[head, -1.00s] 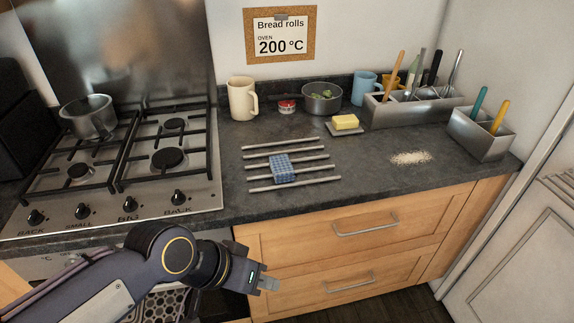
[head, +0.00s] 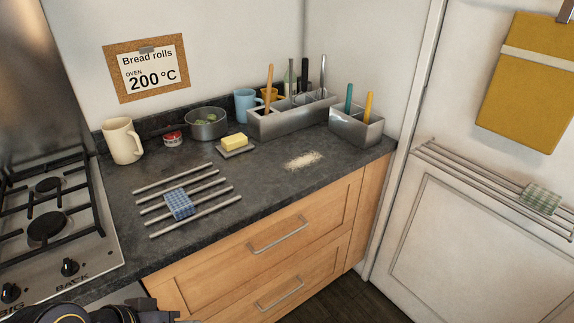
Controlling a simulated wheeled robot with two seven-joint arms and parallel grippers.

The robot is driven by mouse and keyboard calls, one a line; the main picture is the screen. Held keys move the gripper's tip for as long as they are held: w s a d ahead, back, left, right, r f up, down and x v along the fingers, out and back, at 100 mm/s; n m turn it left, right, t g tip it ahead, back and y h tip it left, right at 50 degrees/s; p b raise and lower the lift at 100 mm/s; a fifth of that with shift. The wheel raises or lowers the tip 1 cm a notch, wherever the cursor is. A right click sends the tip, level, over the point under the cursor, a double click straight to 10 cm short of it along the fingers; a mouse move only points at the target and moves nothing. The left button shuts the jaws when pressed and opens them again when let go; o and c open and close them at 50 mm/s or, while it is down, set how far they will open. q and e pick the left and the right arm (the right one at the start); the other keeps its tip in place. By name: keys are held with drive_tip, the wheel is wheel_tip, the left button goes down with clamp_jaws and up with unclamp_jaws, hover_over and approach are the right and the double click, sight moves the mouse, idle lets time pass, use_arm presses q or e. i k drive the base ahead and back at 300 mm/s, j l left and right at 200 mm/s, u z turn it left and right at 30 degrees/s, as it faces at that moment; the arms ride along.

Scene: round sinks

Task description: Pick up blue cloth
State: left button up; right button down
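A blue checked cloth (head: 180,204) lies folded over the middle bars of a metal rack (head: 218,189) on the dark countertop, left of centre. Part of my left arm and gripper (head: 150,309) shows at the bottom left edge, in front of the counter and well below the cloth, not touching it. Its fingertips are not clearly seen. My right gripper is out of view.
A green checked cloth (head: 541,199) hangs on a wall rail at right. A mug (head: 123,141), pot (head: 207,123), butter dish (head: 238,149) and utensil holders (head: 293,117) line the counter's back. Spilled crumbs (head: 303,160) lie right of the rack. The stove (head: 55,225) is at left.

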sight(181, 204)
drive_tip(key=u, duration=0.3)
drive_tip(key=i+l+u, duration=0.7)
drive_tip(key=l+u, duration=0.15)
drive_tip(key=i+l, duration=0.2)
drive_tip(key=l, duration=0.2)
drive_tip(key=i+l, duration=0.2)
drive_tip(key=l, duration=0.15)
